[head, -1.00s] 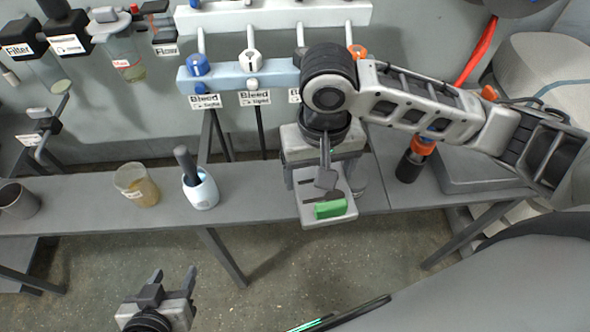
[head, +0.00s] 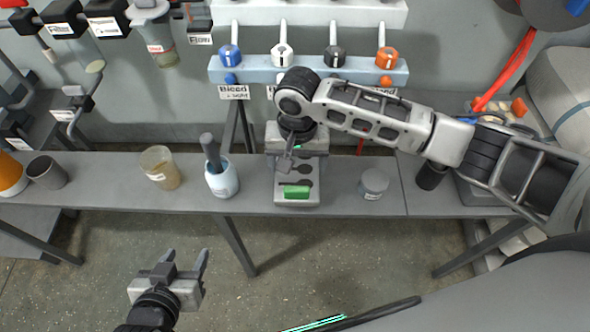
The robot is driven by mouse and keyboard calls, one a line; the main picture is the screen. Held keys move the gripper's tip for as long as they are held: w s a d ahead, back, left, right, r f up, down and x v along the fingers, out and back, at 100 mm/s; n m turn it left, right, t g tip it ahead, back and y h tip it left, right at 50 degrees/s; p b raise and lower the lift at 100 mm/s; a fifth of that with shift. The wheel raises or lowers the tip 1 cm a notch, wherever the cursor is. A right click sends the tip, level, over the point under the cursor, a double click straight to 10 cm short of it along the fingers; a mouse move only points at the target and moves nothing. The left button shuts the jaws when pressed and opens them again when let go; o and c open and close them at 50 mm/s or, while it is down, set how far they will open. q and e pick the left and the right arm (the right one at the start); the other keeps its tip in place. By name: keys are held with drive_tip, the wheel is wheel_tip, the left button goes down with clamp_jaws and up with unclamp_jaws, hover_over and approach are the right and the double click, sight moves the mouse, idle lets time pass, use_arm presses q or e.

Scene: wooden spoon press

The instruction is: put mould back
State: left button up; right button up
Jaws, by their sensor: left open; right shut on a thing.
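The mould is a light grey plate (head: 314,192) with dark spoon-shaped hollows and a green block (head: 297,192) at its near end. My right gripper (head: 297,168) is shut on it, coming down from above and hiding its far part. The mould appears over the bench between the white-blue cup and a small grey jar. I cannot tell whether it touches the bench top. My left gripper (head: 187,268) is open and empty, low in the head view, in front of the bench.
The grey bench (head: 120,190) carries a white-blue cup (head: 222,181) with a dark handle, an amber beaker (head: 161,168), a dark cup (head: 47,172), and a lidded jar (head: 373,184). Valve knobs (head: 229,56) line the wall behind. Bench between the jar and mould is clear.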

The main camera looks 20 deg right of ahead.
sight(295, 171)
drive_tip(key=shift+w+a+f, duration=0.15)
drive_tip(key=shift+w+f, duration=0.35)
drive_tip(key=shift+f, duration=1.55)
drive_tip(key=shift+f, duration=0.1)
drive_tip(key=o, duration=1.6)
drive_tip(key=shift+o, duration=0.2)
